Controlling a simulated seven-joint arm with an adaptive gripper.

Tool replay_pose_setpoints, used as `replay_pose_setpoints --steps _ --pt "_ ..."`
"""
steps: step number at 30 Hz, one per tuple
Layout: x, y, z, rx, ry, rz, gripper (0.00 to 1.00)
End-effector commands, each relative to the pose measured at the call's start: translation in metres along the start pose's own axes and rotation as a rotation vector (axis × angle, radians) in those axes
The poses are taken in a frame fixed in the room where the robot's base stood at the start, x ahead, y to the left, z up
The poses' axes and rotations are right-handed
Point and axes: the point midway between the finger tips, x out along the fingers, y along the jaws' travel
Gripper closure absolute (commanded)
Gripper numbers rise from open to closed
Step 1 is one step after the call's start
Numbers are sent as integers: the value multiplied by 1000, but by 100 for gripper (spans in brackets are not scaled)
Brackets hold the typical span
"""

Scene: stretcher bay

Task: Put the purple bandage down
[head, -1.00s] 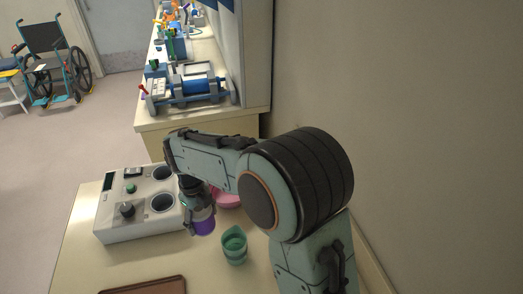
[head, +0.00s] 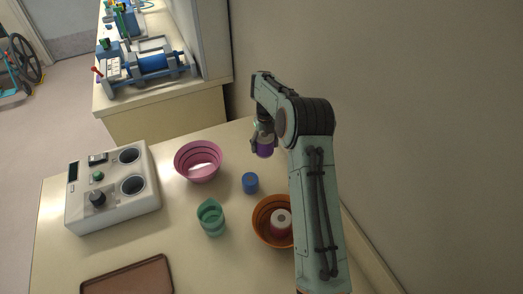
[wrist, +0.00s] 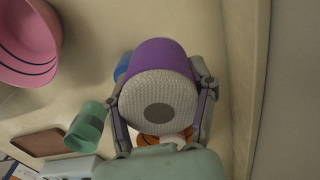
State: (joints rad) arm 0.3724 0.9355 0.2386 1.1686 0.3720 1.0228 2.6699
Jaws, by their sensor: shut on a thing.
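The purple bandage (head: 265,147) is a roll with a purple side and a pale woven end. In the wrist view the bandage (wrist: 158,98) sits between the two fingers of my gripper (wrist: 163,104), which is shut on it. In the head view my gripper (head: 264,136) hangs over the far right part of the table (head: 150,215), near the wall. The bandage appears held above the tabletop; the exact gap is hard to tell.
A pink bowl (head: 199,161) stands left of the gripper. A blue roll (head: 250,183), a green cup (head: 211,218) and an orange bowl (head: 262,226) holding a white-and-red roll (head: 281,221) are nearer. A grey device (head: 112,188) and brown tray (head: 128,278) are left. The wall is close right.

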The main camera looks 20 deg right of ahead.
Motion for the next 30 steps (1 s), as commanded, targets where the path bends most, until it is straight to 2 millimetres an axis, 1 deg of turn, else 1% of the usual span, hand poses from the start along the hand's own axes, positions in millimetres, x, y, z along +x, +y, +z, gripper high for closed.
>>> replay_pose_setpoints --steps 1,2,6,9,12,15,20,24,27,30 --pt "6 -2 10 1 0 -1 79" --pt "8 -3 15 0 0 -2 79" --pt "35 -8 37 -1 2 -2 79" --pt "50 -10 48 -3 3 -2 79" --pt "55 -12 56 4 -2 4 79" --pt "59 -13 60 5 -3 6 79" --pt "62 -13 63 4 -3 5 79" --pt "68 -13 65 -3 0 -2 79" --pt "86 -13 64 -2 3 -1 79" --pt "95 -13 64 -1 0 -1 79"
